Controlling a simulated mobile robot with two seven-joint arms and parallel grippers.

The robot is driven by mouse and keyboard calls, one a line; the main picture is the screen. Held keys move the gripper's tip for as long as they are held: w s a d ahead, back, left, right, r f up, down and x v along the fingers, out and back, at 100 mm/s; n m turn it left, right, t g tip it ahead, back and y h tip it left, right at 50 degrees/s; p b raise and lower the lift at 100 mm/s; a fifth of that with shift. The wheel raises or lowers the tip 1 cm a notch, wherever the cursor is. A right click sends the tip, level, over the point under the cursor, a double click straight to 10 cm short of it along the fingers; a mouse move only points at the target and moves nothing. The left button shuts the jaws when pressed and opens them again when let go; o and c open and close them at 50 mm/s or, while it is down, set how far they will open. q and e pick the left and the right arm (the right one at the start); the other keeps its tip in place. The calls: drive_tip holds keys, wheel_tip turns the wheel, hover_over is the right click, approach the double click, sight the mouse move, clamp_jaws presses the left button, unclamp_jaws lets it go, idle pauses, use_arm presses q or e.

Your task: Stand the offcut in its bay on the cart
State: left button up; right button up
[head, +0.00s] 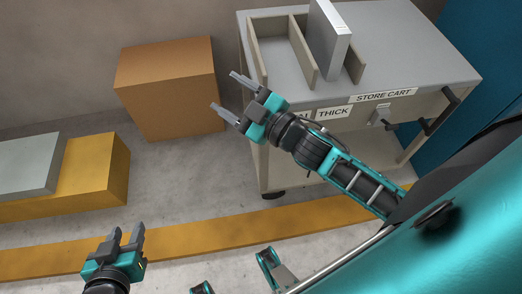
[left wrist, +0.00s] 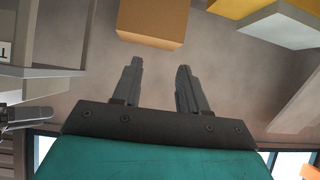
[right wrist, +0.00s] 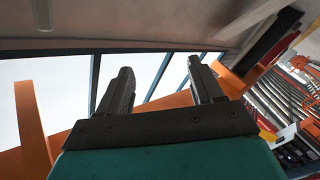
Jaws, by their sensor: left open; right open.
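A pale grey-white panel, which looks like the offcut (head: 328,42), stands on edge on top of the store cart (head: 412,38). It is in the right bay, above the THICK label, between the middle divider (head: 301,52) and the right divider (head: 356,67). The left bay looks empty. My right gripper (head: 223,90) is open and empty, just left of the cart's front left corner, apart from the panel. My left gripper (head: 127,232) is open and empty over the floor at lower left. Neither wrist view clearly shows the panel.
A brown box (head: 168,90) stands by the wall left of the cart. A yellow block (head: 98,175) with a grey slab (head: 30,163) on it is at far left. A yellow stripe (head: 200,235) crosses the clear floor. The cart has a handle (head: 440,112) at right.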

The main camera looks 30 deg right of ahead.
use_arm(q)
drive_tip(key=shift+d, duration=0.1)
use_arm(e)
drive_tip(key=s+f+m+g+h, duration=0.4)
drive_tip(key=s+f+m+g, duration=0.2)
drive_tip(key=s+f, duration=0.5)
wheel_tip(320, 180, down, 3)
drive_tip(key=m, duration=0.2)
drive_tip(key=shift+s+m, duration=0.25)
drive_tip(key=shift+m, duration=0.05)
drive_tip(key=shift+d, duration=0.1)
use_arm(q)
drive_tip(key=shift+y, duration=0.4)
drive_tip(key=r+p, duration=0.1)
drive_tip(key=p, duration=0.1)
drive_tip(key=s+a+r+p, duration=0.1)
drive_tip(key=p, duration=0.1)
drive_tip(key=a+r+p, duration=0.1)
drive_tip(key=r+p, duration=0.1)
drive_tip(key=p, duration=0.1)
drive_tip(key=shift+s+a, duration=0.2)
drive_tip(key=shift+s, duration=0.05)
use_arm(e)
drive_tip(key=shift+h, duration=0.6)
drive_tip(key=r, duration=0.1)
drive_tip(key=d+r, duration=0.1)
drive_tip(key=s+d+r, duration=0.1)
drive_tip(key=r, duration=0.1)
drive_tip(key=shift+s+d, duration=0.1)
